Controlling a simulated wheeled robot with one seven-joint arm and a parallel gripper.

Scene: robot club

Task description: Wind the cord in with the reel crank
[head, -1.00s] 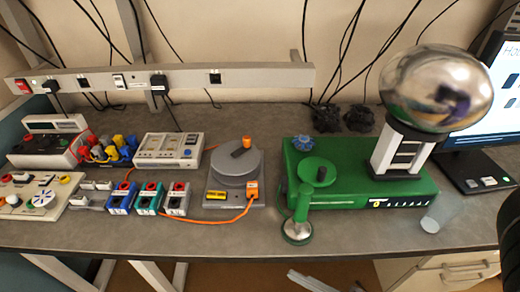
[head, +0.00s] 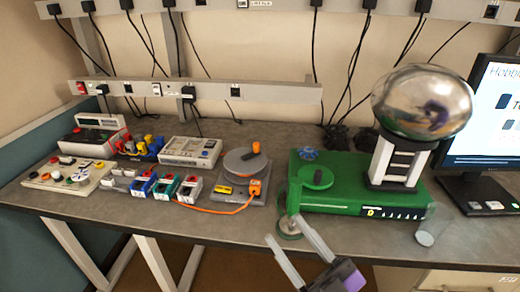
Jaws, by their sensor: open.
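The reel (head: 243,162) is a grey round drum on a grey base, left of the middle of the bench in the head view. Its crank has an upright orange knob (head: 256,148) on the drum's top. The orange cord (head: 222,212) runs from an orange block (head: 255,188) at the base's front right and curves left across the bench. My gripper (head: 285,229) is open and empty at the bottom, right of and nearer than the reel. Its fingers point up and left, well apart from the crank, and overlap the bench's front edge in the picture.
A green machine (head: 345,199) with a large metal sphere (head: 423,101) stands right of the reel. Its green post (head: 293,197) is close to my fingertips in the picture. Small coloured boxes (head: 165,186) and instruments (head: 190,151) stand to the left. A clear cup (head: 427,235) is at right.

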